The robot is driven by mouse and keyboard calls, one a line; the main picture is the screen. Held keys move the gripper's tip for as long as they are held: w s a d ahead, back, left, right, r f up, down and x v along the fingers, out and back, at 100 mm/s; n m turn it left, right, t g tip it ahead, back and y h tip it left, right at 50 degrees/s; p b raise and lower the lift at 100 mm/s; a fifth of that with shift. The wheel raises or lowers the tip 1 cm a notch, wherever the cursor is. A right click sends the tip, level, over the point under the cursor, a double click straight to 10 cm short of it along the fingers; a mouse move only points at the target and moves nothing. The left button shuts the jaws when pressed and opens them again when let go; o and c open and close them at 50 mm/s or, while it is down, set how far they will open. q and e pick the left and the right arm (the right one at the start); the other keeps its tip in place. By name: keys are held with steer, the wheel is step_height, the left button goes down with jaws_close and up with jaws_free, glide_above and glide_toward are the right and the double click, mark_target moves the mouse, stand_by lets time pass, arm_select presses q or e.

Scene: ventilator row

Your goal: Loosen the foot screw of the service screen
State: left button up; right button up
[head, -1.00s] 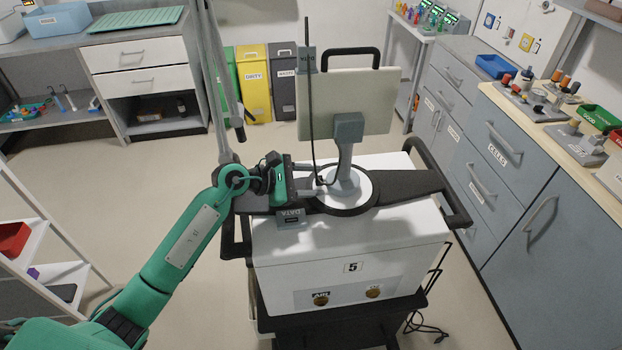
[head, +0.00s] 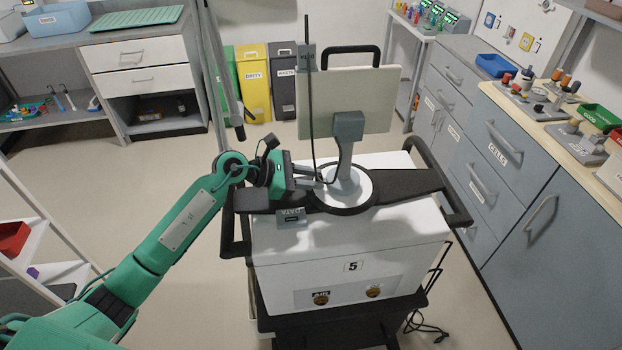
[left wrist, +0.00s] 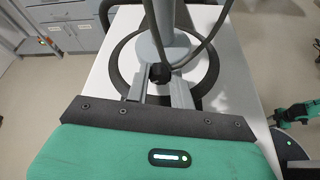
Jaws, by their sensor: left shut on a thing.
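The service screen (head: 366,103) stands upright on a grey stem and a round grey foot (head: 347,187), which has a black ring, on top of the white cart. The foot screw (left wrist: 160,73) is a small dark knob at the base of the stem in the left wrist view. My left gripper (head: 320,179) reaches in from the left, low at the foot. Its two grey fingers (left wrist: 160,86) lie on either side of the knob and are shut on it. The knob is too small to make out in the head view. My right gripper is not seen.
The white cart (head: 350,250), marked 5, has black side handles. A thin dark cable (head: 309,90) rises beside the screen, close to my gripper.

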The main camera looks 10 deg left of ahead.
arm_select(q)
steer(key=shift+w+a+n+g+b, duration=0.15)
steer(key=shift+n+g+b, duration=0.25)
steer(key=shift+n+g, duration=0.45)
steer(key=n+g+b, duration=0.1)
steer(key=n, duration=0.1)
steer(key=n+g+h+b, duration=0.1)
steer(key=n, duration=0.1)
steer(key=shift+w+f+h, duration=0.15)
steer(key=shift+w+h, duration=0.05)
steer(key=shift+h, duration=0.1)
steer(key=shift+n+g+h+b, duration=0.4)
steer(key=shift+n+b, duration=0.1)
steer(key=shift+n, duration=0.25)
steer(key=shift+w+n, duration=0.1)
steer(key=shift+n, duration=0.2)
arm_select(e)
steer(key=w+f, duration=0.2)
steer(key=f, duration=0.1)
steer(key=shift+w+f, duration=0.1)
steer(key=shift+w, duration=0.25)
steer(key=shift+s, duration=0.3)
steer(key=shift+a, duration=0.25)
